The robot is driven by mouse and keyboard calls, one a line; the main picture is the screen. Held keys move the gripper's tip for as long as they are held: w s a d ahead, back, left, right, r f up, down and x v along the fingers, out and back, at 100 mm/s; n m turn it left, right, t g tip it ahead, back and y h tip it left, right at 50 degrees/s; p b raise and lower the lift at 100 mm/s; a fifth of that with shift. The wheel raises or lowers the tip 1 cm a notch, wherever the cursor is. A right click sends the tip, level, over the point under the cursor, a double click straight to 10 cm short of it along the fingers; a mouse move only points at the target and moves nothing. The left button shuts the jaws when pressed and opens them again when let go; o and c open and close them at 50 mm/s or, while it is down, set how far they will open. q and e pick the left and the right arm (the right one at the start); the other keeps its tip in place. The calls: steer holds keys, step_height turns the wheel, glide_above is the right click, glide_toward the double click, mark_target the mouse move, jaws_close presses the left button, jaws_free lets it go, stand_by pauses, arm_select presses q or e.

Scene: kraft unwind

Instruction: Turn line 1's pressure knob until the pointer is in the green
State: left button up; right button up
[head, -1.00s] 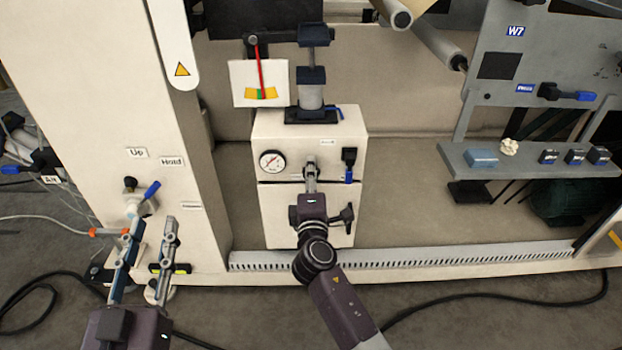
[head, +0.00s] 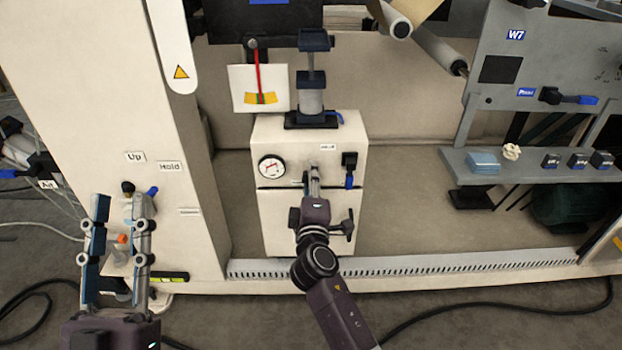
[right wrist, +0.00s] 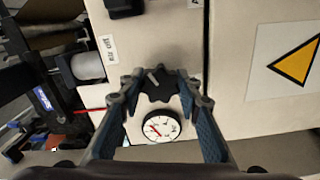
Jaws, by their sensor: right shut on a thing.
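My right gripper (head: 314,168) is shut on a small dark knob (right wrist: 157,84) on the front of a cream box (head: 312,215); its fingers mostly hide the knob in the head view. A round white gauge (head: 271,167) with a red needle is just left of the knob; it also shows between my fingers in the right wrist view (right wrist: 161,127). My left gripper (head: 120,212) is open, by the column.
Labels "Up" and "Hold" (head: 169,167) are on the cream column, with a blue-handled lever (head: 152,192) below. A black valve with a blue handle (head: 349,165) is right of the knob. A grey shelf (head: 520,170) with small blocks stands at the right. Black cables lie on the floor.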

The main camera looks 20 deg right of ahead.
steer(key=o, duration=1.2)
steer(key=shift+s, duration=0.1)
steer(key=v, duration=0.7)
steer(key=shift+s+a, duration=0.1)
steer(key=shift+s, duration=0.1)
